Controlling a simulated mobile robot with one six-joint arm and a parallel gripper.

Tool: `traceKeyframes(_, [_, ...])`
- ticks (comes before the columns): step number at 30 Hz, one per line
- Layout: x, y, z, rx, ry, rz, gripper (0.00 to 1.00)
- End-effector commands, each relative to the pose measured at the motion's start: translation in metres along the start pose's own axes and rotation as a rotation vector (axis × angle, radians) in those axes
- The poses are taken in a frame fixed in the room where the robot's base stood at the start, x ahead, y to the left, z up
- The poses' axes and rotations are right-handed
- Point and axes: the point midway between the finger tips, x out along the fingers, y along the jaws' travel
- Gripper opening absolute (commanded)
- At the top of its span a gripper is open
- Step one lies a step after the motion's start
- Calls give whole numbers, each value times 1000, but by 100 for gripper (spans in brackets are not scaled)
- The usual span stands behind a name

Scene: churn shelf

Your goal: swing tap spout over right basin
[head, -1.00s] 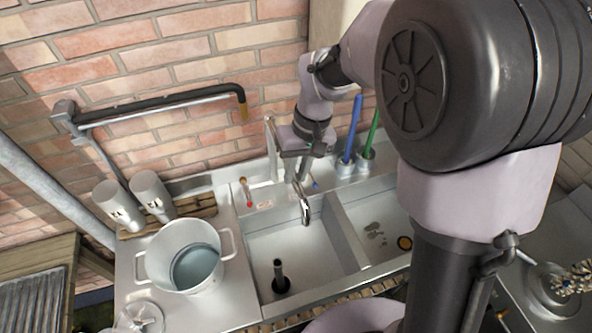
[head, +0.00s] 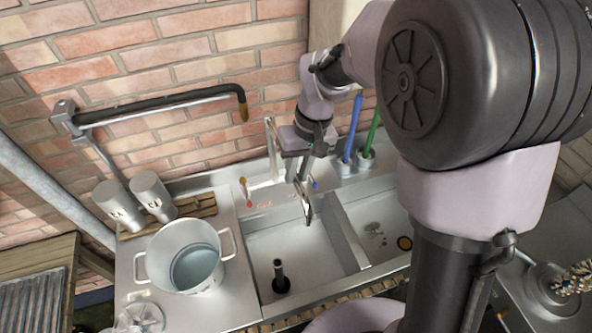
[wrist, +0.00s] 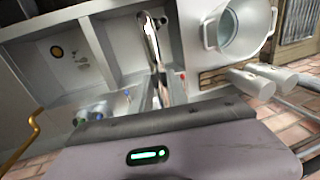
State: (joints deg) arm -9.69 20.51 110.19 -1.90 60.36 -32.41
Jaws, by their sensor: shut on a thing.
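The tap spout (head: 307,207) is a chrome arm reaching forward from the back of the sink. Its tip hangs over the left basin (head: 270,243), close to the divider (head: 345,235). The right basin (head: 378,222) lies to the right of the divider, with a round drain. My gripper (head: 299,170) is shut on the tap spout near its rear end; the fingers are partly hidden. In the wrist view the spout (wrist: 151,42) runs away from my gripper (wrist: 160,92), and the right basin (wrist: 62,62) appears on the left.
A dark standpipe (head: 280,276) rises in the left basin. A large pot (head: 190,258) and two metal canisters (head: 150,193) stand left of the sink. Blue (head: 353,125) and green (head: 373,134) handled brushes stand in holders behind it, right of my gripper. A brick wall (head: 150,60) is behind.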

Motion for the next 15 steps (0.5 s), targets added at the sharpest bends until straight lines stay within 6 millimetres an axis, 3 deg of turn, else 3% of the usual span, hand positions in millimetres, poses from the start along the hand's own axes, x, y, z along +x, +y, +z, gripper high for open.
traceKeyframes(5, [-6,14,-1,-61,-12,0,0])
traceKeyframes(15, [-17,62,-11,-292,-58,0,0])
